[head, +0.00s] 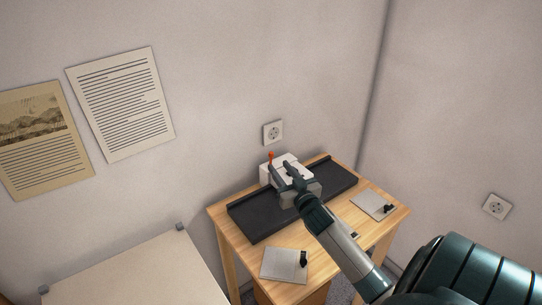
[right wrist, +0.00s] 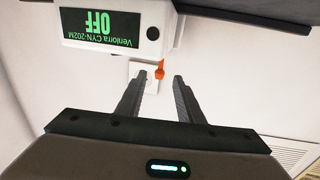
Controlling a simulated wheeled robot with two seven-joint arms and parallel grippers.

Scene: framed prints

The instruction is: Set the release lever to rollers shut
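The white laminator-like machine (head: 271,175) stands on a dark tray at the back of the small wooden table. Its release lever (head: 271,156) has an orange-red tip and points up at the machine's left end in the head view. My right gripper (head: 289,169) is over the machine, to the right of the lever. In the right wrist view, the gripper (right wrist: 159,78) is open and empty. The orange lever (right wrist: 160,70) lies in line with the gap, near or beyond the fingertips; depth is unclear. The machine's display (right wrist: 100,32) reads OFF, upside down. My left gripper is out of view.
The dark tray (head: 255,221) spans the table. Grey plates with black knobs lie at the front (head: 281,266) and right (head: 371,205). A wall socket (head: 273,132) is behind the machine. A pale surface (head: 140,275) stands at lower left.

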